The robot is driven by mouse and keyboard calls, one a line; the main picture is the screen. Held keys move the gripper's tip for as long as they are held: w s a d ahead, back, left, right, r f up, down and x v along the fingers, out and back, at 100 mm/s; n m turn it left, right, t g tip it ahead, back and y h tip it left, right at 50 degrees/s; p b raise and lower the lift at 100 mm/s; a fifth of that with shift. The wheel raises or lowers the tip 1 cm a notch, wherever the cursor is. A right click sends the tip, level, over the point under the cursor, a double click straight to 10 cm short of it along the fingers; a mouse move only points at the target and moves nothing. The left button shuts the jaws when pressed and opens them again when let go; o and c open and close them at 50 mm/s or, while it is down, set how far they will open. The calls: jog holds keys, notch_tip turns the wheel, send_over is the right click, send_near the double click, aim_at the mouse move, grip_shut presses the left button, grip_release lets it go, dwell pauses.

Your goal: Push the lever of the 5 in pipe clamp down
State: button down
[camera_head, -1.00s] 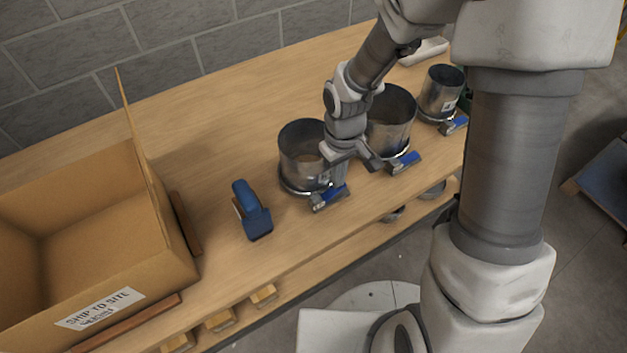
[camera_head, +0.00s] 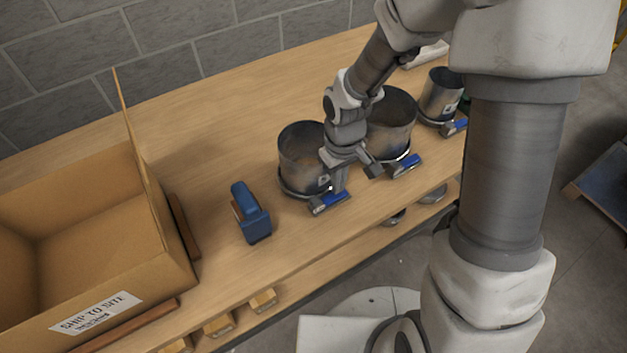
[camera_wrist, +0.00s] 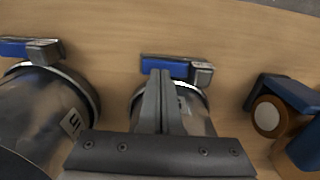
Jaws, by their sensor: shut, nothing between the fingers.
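The leftmost metal duct (camera_head: 298,158) stands upright on the bench with a clamp ring round its base. The clamp's blue lever (camera_head: 336,200) faces the front edge and lies low, roughly flat. It also shows in the wrist view as a blue lever (camera_wrist: 168,67) with a grey end. My gripper (camera_head: 341,189) is shut and empty, pointing down at this lever. In the wrist view the shut fingertips (camera_wrist: 158,76) overlap the lever; they look touching or very close. The fingers hide part of the duct and clamp. I cannot read a 5 in mark.
A middle duct (camera_head: 393,108) and a right duct (camera_head: 441,88) stand beside it, each with a blue-levered clamp. A blue tool (camera_head: 250,212) sits to the left. An open cardboard box (camera_head: 160,265) fills the bench's left end. Bare bench lies behind the tool.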

notch_tip(320, 180, up, 7)
jog(key=p, duration=0.5)
jog(key=shift+r, duration=0.1)
dwell(0.3)
jog(key=s+d+r+m+t, duration=0.2)
jog(key=d+r, duration=0.2)
jog(key=r, duration=0.4)
jog(key=s+d+r+m+t, duration=0.1)
jog(key=d+r+m, duration=0.15)
jog(key=r, duration=0.55)
jog(key=s+d+r+m+t, duration=0.2)
jog(key=s+d+r, duration=0.2)
jog(key=s+r, duration=0.4)
jog(key=shift+s+r+t, duration=0.15)
jog(key=shift+s+t, duration=0.15)
jog(key=shift+s, duration=0.4)
dwell(0.3)
